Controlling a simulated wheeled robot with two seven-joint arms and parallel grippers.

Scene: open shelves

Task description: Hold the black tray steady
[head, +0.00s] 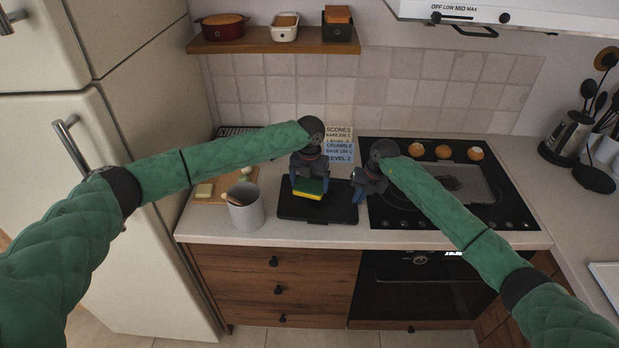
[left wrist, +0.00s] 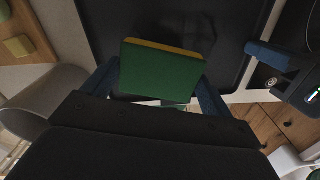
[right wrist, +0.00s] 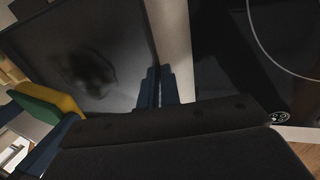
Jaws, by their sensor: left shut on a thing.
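The black tray (head: 318,212) lies flat on the counter left of the cooktop; the right wrist view shows its surface (right wrist: 115,90) with a dark smudge. My left gripper (head: 309,182) is shut on a yellow and green sponge (head: 307,190), over the tray; the sponge also shows in the left wrist view (left wrist: 160,72). I cannot tell whether the sponge touches the tray. My right gripper (head: 362,188) is at the tray's right edge. In the right wrist view its blue fingers (right wrist: 158,86) are close together, one on each side of the rim.
A grey mug (head: 245,208) stands close left of the tray, before a wooden board (head: 212,190) with food pieces. The black cooktop (head: 400,212) adjoins on the right, with a pan (head: 470,185) and several brown round items. Recipe cards (head: 338,145) stand behind the tray.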

